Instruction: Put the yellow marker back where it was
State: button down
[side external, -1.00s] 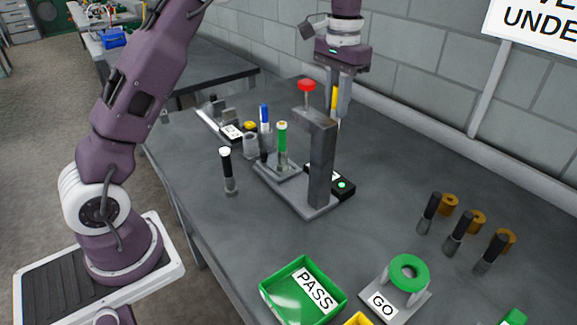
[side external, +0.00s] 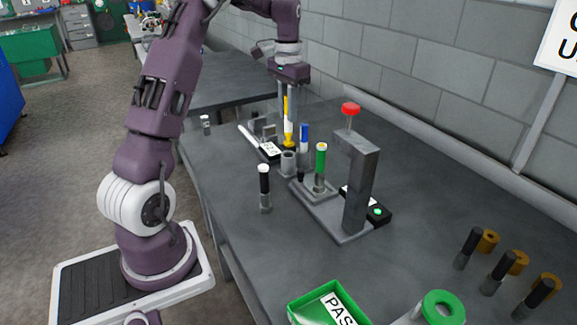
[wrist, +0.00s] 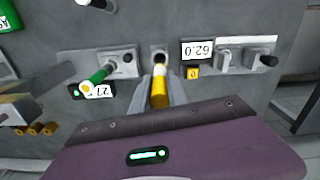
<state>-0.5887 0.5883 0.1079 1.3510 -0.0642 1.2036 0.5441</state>
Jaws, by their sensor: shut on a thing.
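My gripper (side external: 288,120) is shut on the yellow marker (side external: 289,128) and holds it upright, with a white band below its yellow part. In the wrist view the yellow marker (wrist: 160,92) lies between the fingers of my gripper (wrist: 158,84). Its far end is close to the dark opening of a grey cup-like holder (wrist: 159,55). In the side view this holder (side external: 288,164) stands just below and in front of the marker. I cannot tell whether the tip is above the opening or behind it.
A blue marker (side external: 304,138) and a green marker (side external: 321,158) stand close on the right, beside the press (side external: 357,180) with a red knob. A black, white-topped marker (side external: 265,182) stands in front. A display reading 62.0 (wrist: 198,50) is beside the holder.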

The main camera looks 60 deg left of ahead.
aim_at(288, 140)
notch_tip(288, 140, down, 9)
jog(key=shift+f, duration=0.15)
jog(key=c, duration=1.3)
grip_release()
jog(key=shift+f, duration=0.15)
